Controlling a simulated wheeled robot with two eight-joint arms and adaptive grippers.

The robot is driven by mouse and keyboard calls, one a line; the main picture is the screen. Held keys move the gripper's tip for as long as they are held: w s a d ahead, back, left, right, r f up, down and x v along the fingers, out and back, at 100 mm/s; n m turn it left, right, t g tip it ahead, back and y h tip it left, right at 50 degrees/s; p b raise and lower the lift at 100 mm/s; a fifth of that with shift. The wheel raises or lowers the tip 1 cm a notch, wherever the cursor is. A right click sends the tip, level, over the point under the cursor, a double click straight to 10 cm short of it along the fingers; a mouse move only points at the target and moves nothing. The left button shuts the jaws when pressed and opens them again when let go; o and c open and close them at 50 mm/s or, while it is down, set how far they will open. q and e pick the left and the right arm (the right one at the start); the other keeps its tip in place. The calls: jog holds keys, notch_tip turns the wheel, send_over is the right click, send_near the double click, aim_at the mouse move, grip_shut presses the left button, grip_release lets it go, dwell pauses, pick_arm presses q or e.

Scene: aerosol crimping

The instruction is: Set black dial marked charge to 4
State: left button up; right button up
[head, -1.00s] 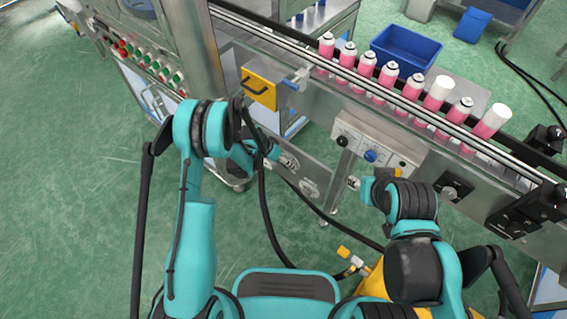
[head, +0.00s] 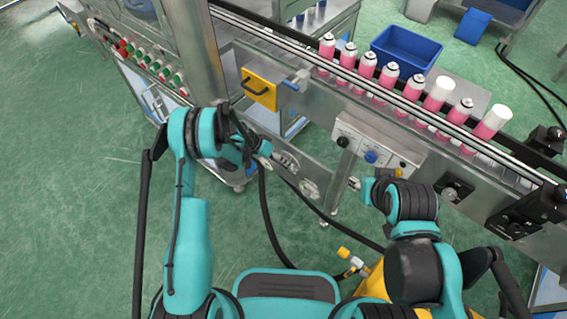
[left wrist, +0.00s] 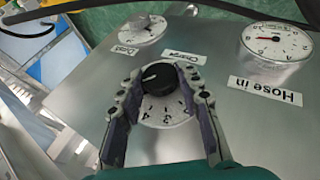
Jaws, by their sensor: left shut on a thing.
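The black dial (left wrist: 158,78) sits on a metal panel under an upside-down label reading Charge (left wrist: 185,62). Its white dial plate with numbers (left wrist: 165,112) shows below it, partly hidden by the fingers. A pale mark shows on the dial's top, toward the left in the left wrist view; the number it points to is unclear. My left gripper (left wrist: 161,74) is shut on the dial, one finger on each side. In the head view my left gripper (head: 264,149) is at the low panel, where the dial is hidden. My right arm's end (head: 369,188) shows near the control box, its fingers not clear.
A conveyor with pink cans (head: 412,88) runs behind. A control box (head: 376,150) and a yellow box (head: 260,86) are nearby.

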pick_arm(q)
jog(key=shift+w+a+f+n+g+h, duration=0.15)
jog(key=shift+n+g+h, duration=0.15)
jog(key=shift+g+h, duration=0.7)
jog(key=shift+h, duration=0.3)
jog(key=o, duration=1.2)
jog(key=shift+c, duration=0.2)
jog(key=v, duration=1.2)
jog(key=shift+f, duration=0.1)
